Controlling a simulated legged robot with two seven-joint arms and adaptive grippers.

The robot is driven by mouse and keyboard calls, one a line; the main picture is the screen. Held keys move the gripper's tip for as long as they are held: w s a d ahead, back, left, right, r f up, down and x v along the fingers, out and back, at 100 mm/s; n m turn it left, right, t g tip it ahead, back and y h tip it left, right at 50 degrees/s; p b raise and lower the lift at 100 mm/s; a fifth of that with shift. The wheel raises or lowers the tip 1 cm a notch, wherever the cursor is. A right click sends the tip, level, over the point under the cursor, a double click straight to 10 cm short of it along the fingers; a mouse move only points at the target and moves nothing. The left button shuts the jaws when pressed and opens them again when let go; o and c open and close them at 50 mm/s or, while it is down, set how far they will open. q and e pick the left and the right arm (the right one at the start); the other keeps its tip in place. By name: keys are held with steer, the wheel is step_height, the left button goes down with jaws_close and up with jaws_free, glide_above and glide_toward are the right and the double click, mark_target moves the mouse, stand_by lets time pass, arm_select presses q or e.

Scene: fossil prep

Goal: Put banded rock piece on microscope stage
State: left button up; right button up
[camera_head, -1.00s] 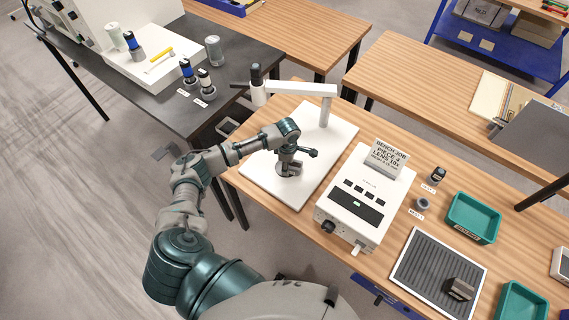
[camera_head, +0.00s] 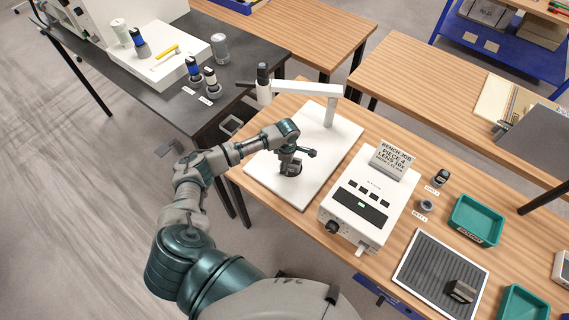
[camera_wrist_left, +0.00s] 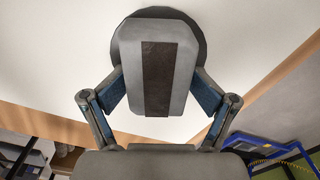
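The banded rock piece (camera_wrist_left: 180,60) is a grey block with a dark brown stripe, seen close up in the left wrist view. It lies over the dark round microscope stage (camera_wrist_left: 201,28), whose rim shows around its far end. My left gripper (camera_wrist_left: 160,85) has a finger pad against each side of the block. In the head view my left gripper (camera_head: 290,160) is low over the white microscope base (camera_head: 328,160) and mostly hides block and stage. Whether the block rests fully on the stage is unclear. My right gripper is not in view.
The microscope's post and boom (camera_head: 310,90) stand behind my gripper. A white control box (camera_head: 365,210) with a sign (camera_head: 392,160) is right of the base. Further right are a ribbed mat (camera_head: 425,270) bearing a dark block (camera_head: 461,290), and green trays (camera_head: 476,220).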

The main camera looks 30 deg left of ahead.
arm_select(q)
steer(key=shift+d, duration=0.15)
steer(key=shift+a, duration=0.55)
steer(key=shift+r, duration=0.1)
steer(key=r, duration=0.6)
steer(key=r+b, duration=0.1)
steer(key=r, duration=0.5)
steer(key=shift+w+d+r, duration=0.1)
steer(key=shift+d+r, duration=0.1)
steer(key=shift+r, duration=0.05)
steer(key=shift+a+r, duration=0.15)
steer(key=shift+r, duration=0.15)
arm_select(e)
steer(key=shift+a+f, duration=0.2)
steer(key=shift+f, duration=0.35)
